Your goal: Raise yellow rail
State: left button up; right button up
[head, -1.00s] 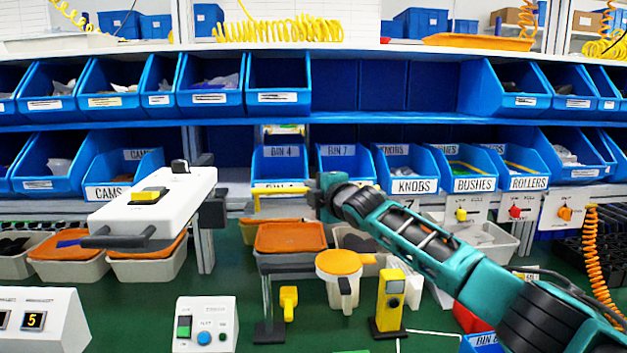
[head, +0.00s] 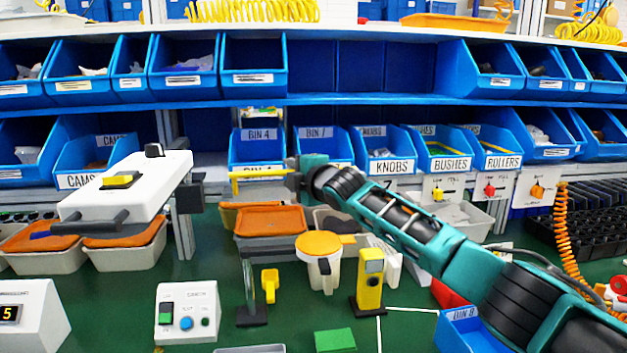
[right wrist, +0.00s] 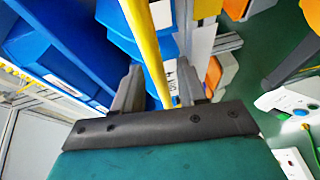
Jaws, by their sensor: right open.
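The yellow rail (head: 258,174) is a thin horizontal bar in front of the lower blue bins in the head view, just below the BIN 4 label. My right gripper (head: 291,173) is at the rail's right end. In the right wrist view the rail (right wrist: 143,40) runs down from the top edge and passes between the two dark fingers of my right gripper (right wrist: 160,82). The fingers are apart, with a gap on each side of the rail. The rail's mounting is not clear. My left gripper is not in view.
A white box with a yellow switch (head: 120,181) stands at the left. Below the rail are an orange-topped tray (head: 270,219), an orange-lidded jug (head: 318,245) and a yellow upright device (head: 370,280). Blue bins (head: 386,165) line the shelf close behind. The green bench (head: 400,335) has some free room in front.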

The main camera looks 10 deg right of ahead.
pick_arm(q)
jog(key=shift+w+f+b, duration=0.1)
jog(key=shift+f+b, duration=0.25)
jog(key=shift+b, duration=0.1)
pick_arm(e)
jog(key=v, duration=1.2)
jog(key=shift+f, duration=0.1)
